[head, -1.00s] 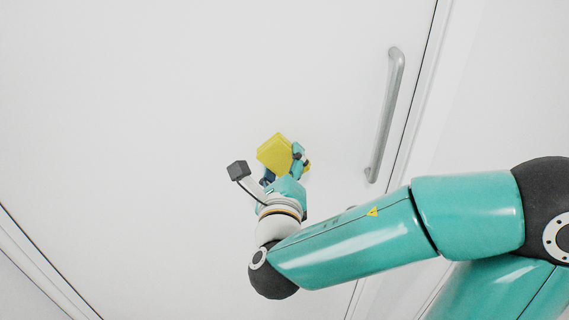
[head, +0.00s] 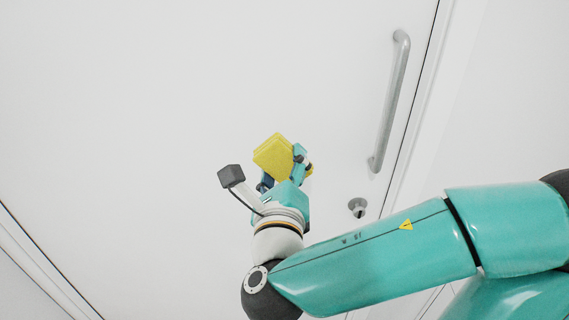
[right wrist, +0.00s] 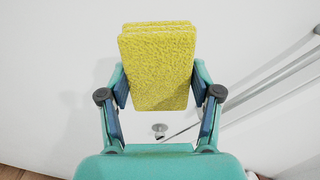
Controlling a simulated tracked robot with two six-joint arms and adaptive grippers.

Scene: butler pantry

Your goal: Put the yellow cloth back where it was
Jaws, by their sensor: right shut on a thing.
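The yellow cloth (head: 273,155) is a folded, thick, rough-textured pad. My right gripper (head: 285,172) is shut on it and holds it up in front of a white door. In the right wrist view the cloth (right wrist: 158,75) stands between the two fingers of my right gripper (right wrist: 160,92), with its folded layers showing at the top. The fingers hide part of its side edges. My left gripper is not in view.
The white door (head: 150,90) fills most of the head view. It has a long grey bar handle (head: 388,105) on the right and a small round lock fitting (head: 357,207) below it. Wooden floor (right wrist: 30,173) shows at the bottom of the right wrist view.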

